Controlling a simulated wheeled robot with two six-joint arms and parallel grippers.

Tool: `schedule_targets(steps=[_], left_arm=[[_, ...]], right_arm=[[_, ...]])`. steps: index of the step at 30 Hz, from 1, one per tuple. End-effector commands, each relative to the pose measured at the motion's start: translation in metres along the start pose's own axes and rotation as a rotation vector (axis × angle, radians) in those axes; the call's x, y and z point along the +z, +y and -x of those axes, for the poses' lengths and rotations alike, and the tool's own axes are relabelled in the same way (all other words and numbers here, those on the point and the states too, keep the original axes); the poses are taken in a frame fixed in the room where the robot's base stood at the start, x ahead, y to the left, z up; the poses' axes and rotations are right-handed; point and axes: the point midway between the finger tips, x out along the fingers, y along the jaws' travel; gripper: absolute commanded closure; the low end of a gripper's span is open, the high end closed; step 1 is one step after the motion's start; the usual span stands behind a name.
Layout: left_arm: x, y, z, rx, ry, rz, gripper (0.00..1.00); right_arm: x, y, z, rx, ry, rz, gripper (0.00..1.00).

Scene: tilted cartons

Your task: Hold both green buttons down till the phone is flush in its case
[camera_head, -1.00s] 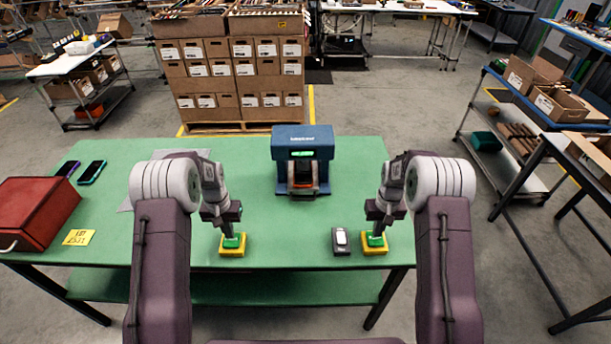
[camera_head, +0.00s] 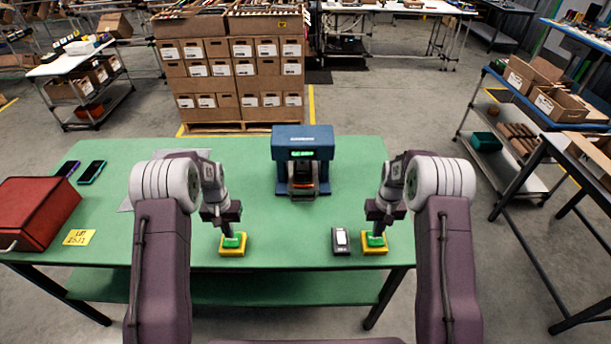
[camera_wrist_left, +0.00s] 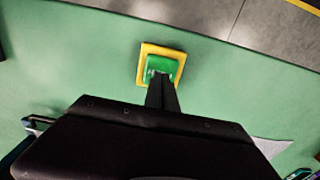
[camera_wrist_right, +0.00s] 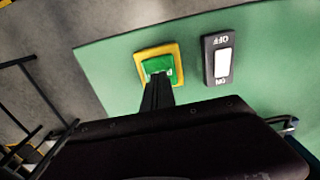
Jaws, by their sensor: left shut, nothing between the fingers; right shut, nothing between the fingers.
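The left green button (camera_head: 238,240) sits on a yellow base near the table's front edge; it also shows in the left wrist view (camera_wrist_left: 161,64). My left gripper (camera_head: 229,235) is shut and its tips are on or just over that button. The right green button (camera_head: 375,240) has the same yellow base and shows in the right wrist view (camera_wrist_right: 158,64). My right gripper (camera_head: 370,235) is shut with its tips at that button. Contact and button travel are hard to tell. The blue press (camera_head: 303,144) has a lit green display; the phone and case inside its dark bay (camera_head: 302,178) are not clear.
A black ON/OFF switch box (camera_head: 341,242) with a white rocker lies left of the right button. A red box (camera_head: 36,212), a yellow note (camera_head: 79,237) and two phones (camera_head: 91,172) lie at the table's left.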

Motion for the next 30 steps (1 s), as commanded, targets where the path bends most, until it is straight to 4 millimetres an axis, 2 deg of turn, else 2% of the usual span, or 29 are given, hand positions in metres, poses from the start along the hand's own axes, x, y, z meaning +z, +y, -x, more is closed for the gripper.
schedule_targets(steps=[16,30], left_arm=[[0.0,0.0,0.0,0.0,0.0,0.0,1.0],[0.0,0.0,0.0,0.0,0.0,0.0,1.0]], right_arm=[[0.0,0.0,0.0,0.0,0.0,0.0,1.0],[0.0,0.0,-0.011,0.0,0.0,0.0,1.0]])
